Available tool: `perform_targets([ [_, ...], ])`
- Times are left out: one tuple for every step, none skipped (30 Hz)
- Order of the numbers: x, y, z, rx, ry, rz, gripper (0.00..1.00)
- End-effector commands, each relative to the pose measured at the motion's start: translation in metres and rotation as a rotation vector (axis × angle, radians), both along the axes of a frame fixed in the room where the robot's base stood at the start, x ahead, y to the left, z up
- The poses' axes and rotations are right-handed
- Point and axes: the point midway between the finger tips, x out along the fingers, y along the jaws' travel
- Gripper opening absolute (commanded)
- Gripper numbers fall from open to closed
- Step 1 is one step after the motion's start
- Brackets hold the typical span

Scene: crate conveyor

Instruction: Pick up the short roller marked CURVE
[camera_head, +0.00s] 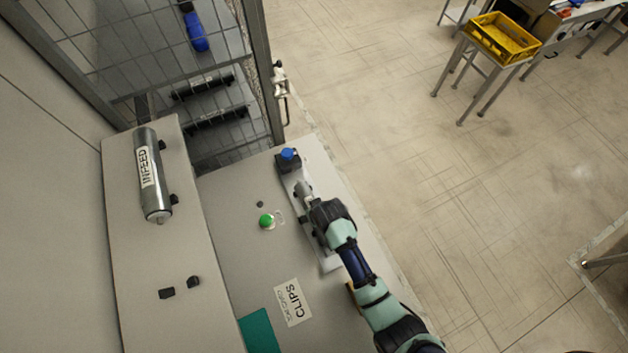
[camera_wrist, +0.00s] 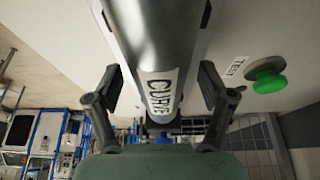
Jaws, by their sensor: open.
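The short roller marked CURVE (camera_wrist: 155,45) is a grey metal cylinder with a white label. In the wrist view it runs from the top edge down between my two fingers. My gripper (camera_wrist: 160,88) is open, with one finger on each side of the roller and a visible gap to it. In the head view my gripper (camera_head: 308,200) is over the narrow pale stand on the grey table, and only a small end of the roller (camera_head: 303,188) shows beyond it. My gripper and arm hide the rest. I cannot tell whether the fingers touch it.
A green button (camera_head: 266,221) stands left of my gripper, and a blue-topped part (camera_head: 287,155) sits at the stand's far end. A roller marked INFEED (camera_head: 152,190) lies on the left shelf. A CLIPS label (camera_head: 293,303) and teal mat (camera_head: 259,333) are nearer. A mesh fence (camera_head: 170,50) rises behind.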

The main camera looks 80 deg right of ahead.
Motion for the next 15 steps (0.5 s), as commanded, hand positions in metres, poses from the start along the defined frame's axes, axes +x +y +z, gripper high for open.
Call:
perform_targets([
  [0.0, 0.0, 0.0004, 0.0, 0.0, 0.0, 0.81],
  [-0.0001, 0.0001, 0.0004, 0.0, 0.0, 0.0, 0.81],
  [-0.0001, 0.0001, 0.0004, 0.0, 0.0, 0.0, 0.76],
  [-0.0001, 0.0001, 0.0005, 0.0, 0.0, 0.0, 0.71],
  [-0.0001, 0.0001, 0.0005, 0.0, 0.0, 0.0, 0.66],
  [-0.0001, 0.0001, 0.0005, 0.0, 0.0, 0.0, 0.59],
  [-0.0001, 0.0001, 0.0005, 0.0, 0.0, 0.0, 0.55],
  [-0.0001, 0.0001, 0.0005, 0.0, 0.0, 0.0, 0.49],
  [-0.0002, 0.0002, 0.0004, 0.0, 0.0, 0.0, 0.43],
  [-0.0001, 0.0002, 0.0006, 0.0, 0.0, 0.0, 0.38],
  [-0.0001, 0.0002, 0.0006, 0.0, 0.0, 0.0, 0.33],
  [-0.0002, 0.0002, 0.0005, 0.0, 0.0, 0.0, 0.26],
  [-0.0002, 0.0002, 0.0005, 0.0, 0.0, 0.0, 0.21],
  [-0.0001, 0.0002, 0.0006, 0.0, 0.0, 0.0, 0.16],
  [-0.0001, 0.0002, 0.0006, 0.0, 0.0, 0.0, 0.1],
])
